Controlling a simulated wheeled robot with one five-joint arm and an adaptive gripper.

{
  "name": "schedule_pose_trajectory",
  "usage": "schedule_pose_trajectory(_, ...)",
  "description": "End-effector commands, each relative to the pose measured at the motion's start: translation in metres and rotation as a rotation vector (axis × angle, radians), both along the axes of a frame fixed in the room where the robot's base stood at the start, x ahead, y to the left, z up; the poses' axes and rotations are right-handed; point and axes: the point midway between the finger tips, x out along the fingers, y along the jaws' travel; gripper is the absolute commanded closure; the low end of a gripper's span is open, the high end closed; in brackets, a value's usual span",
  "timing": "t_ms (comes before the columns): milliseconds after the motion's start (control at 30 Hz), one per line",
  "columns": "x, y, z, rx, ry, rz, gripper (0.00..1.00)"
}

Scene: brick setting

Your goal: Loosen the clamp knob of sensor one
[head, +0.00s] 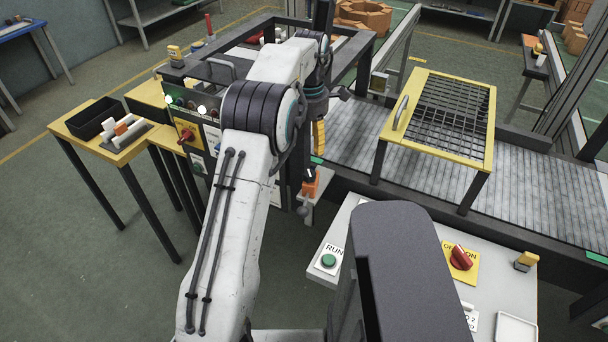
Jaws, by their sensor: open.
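My arm rises through the middle of the head view and bends over at the top. My gripper (317,112) hangs below the dark wrist, just right of my arm link. It is open, but the fingers are small and mostly hidden, and I see nothing held. A small orange part (312,180) with a dark round knob (303,210) below it sits on a pale bracket beside the conveyor, below my gripper. This may be a sensor and its clamp knob; no label is readable. Whether the gripper touches it cannot be told.
The conveyor (540,185) runs to the right under a yellow mesh guard (452,112). A control panel in front has a green RUN button (328,261) and a red knob (461,257). A yellow side table (85,125) with a black bin (96,116) stands left. Open floor lies left.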

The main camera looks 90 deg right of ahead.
Motion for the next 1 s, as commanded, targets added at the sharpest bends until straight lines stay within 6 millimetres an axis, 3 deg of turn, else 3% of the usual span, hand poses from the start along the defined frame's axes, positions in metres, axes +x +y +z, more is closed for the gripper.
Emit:
schedule_pose_trajectory(267, 0.0, 0.0, -0.01, 0.003, -0.001, -0.072, 0.4)
schedule_pose_trajectory(700, 0.0, 0.001, -0.076, 0.004, -0.001, -0.071, 0.4)
schedule_pose_trajectory(1000, 0.0, 0.0, -0.11, 0.003, -0.001, -0.07, 0.4)
